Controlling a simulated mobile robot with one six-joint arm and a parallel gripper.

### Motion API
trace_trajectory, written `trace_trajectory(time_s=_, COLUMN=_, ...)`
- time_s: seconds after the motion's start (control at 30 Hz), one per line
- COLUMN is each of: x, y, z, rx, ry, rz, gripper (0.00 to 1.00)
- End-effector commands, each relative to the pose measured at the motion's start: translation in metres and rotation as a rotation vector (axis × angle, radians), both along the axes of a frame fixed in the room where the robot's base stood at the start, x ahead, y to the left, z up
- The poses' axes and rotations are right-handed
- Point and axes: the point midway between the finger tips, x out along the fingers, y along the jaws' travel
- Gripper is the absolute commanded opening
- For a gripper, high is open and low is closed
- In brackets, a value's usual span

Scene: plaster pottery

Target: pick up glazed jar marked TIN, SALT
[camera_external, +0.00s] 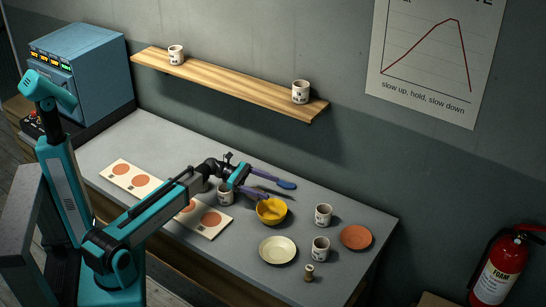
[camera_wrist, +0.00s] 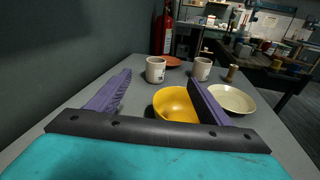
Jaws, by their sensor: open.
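Several similar pale jars with small dark marks are in view; the marks are too small to read, so I cannot tell which is TIN, SALT. One jar (camera_external: 323,214) stands beyond the yellow bowl, and it also shows in the wrist view (camera_wrist: 155,70). A second jar (camera_external: 320,249) stands nearer the front edge, right in the wrist view (camera_wrist: 202,69). A third jar (camera_external: 225,195) stands beneath my wrist. Two more, a left shelf jar (camera_external: 176,54) and a right shelf jar (camera_external: 300,92), stand on the wall shelf. My gripper (camera_wrist: 160,78) is open and empty, pointing along the table.
The yellow bowl (camera_external: 271,211) sits close below my fingers. A cream plate (camera_external: 278,250), a terracotta disc (camera_external: 356,237) and a small spool-like piece (camera_external: 309,273) lie around the jars. The wooden shelf (camera_external: 230,83) overhangs the back. Pale boards with orange discs (camera_external: 209,219) lie near my arm.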

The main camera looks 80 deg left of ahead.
Motion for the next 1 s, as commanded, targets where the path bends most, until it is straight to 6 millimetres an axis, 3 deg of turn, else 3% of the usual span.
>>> trace_trajectory(time_s=0.1, x=-0.024, y=0.025, z=0.0, rx=-0.011, ry=-0.003, rz=0.029, gripper=0.72)
trace_trajectory(time_s=0.4, x=-0.081, y=0.076, z=0.001, rx=-0.038, ry=-0.016, rz=0.091, gripper=0.72)
trace_trajectory(time_s=1.0, x=-0.201, y=0.149, z=0.005, rx=-0.08, ry=-0.051, rz=0.21, gripper=0.72)
